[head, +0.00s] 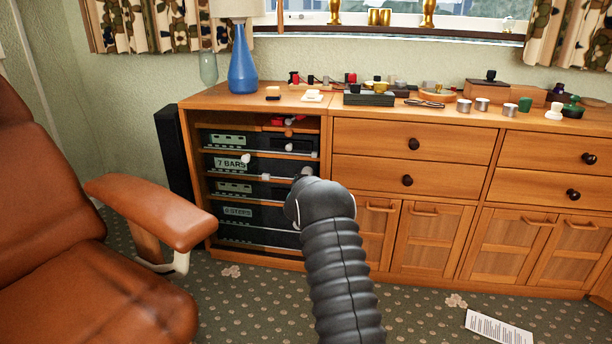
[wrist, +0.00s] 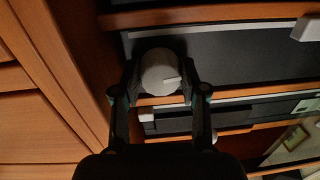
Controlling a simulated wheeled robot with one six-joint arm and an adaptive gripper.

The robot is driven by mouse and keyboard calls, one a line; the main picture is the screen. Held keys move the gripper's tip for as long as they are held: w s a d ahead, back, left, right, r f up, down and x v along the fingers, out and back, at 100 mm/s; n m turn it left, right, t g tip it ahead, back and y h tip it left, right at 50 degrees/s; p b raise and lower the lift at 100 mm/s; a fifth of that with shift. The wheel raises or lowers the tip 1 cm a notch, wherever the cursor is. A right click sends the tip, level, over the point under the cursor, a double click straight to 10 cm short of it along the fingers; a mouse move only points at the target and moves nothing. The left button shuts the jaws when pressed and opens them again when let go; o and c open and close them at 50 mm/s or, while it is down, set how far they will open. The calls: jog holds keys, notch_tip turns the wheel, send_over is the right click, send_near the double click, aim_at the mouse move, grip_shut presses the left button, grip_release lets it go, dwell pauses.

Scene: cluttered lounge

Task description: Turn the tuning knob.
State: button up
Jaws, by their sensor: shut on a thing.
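The tuning knob (wrist: 160,70) is a round, pale grey knob with a short mark on its face. It sits on a dark unit front (wrist: 235,52) in the open shelf bay. In the wrist view my gripper (wrist: 160,80) has one finger on each side of the knob and is shut on it. In the head view my arm reaches to the right side of the shelf bay, and its dark links hide the gripper. A pale round knob (head: 307,171) shows just above the arm there; I cannot tell whether it is the same one.
The shelf bay (head: 213,217) holds several dark units with labels and other pale knobs (head: 245,158). A brown leather armchair (head: 150,205) stands close on the left. Drawers (head: 400,140) lie to the right. Paper (head: 497,328) lies on the carpet.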

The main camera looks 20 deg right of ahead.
jog(key=n+p, duration=0.3)
jog(key=n, duration=0.3)
jog(key=shift+r, duration=0.2)
jog(key=shift+g, duration=0.3)
jog(key=o, duration=1.1)
jog(key=shift+o, duration=0.2)
jog(key=shift+f, duration=0.1)
jog(key=f+v, duration=0.1)
jog(key=v, duration=1.1)
jog(key=shift+r, duration=0.35)
